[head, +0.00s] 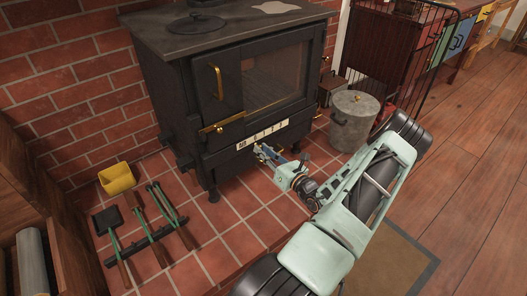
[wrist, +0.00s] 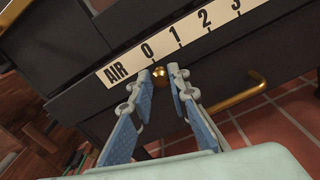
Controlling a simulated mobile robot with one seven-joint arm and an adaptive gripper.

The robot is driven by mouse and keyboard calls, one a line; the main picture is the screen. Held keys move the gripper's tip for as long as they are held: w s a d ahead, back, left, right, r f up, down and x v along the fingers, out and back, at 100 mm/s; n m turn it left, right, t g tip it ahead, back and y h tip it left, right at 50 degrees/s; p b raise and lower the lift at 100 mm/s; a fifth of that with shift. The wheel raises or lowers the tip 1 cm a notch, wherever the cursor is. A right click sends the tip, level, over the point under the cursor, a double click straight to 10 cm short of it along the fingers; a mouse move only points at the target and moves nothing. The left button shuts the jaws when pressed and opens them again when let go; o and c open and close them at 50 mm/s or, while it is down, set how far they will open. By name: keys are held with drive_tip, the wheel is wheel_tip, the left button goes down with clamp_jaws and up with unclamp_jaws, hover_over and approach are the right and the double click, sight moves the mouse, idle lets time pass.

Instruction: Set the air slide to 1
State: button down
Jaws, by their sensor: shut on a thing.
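The air slide's brass knob (wrist: 160,72) shows in the wrist view between my two fingertips, just below the scale strip (wrist: 131,64). The pale strip reads AIR, 0, 1, 2, 3, and the knob sits about under the 0 mark. My gripper (wrist: 162,76) is shut on the knob, with a finger on each side. In the head view the strip (head: 262,134) runs along the lower front of the black stove (head: 190,90), and my gripper (head: 262,151) is at its lower edge. The fingers hide the knob there.
The stove door has a brass handle (head: 217,82). A lidded grey bucket (head: 354,120) stands right of the stove. A yellow scoop (head: 117,179) and hearth tools lie on the tiles at left.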

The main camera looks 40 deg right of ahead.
drive_tip(key=shift+d, duration=0.1)
drive_tip(key=shift+s+d+b, duration=0.15)
drive_tip(key=shift+d+b, duration=0.05)
drive_tip(key=shift+d, duration=0.75)
drive_tip(key=shift+s+d+b, duration=0.1)
drive_tip(key=shift+d+b, duration=0.1)
drive_tip(key=shift+d, duration=0.75)
drive_tip(key=c, duration=1.8)
unclamp_jaws()
drive_tip(key=s, duration=0.4)
drive_tip(key=s+a, duration=0.1)
drive_tip(key=s, duration=0.7)
drive_tip(key=shift+a, duration=0.15)
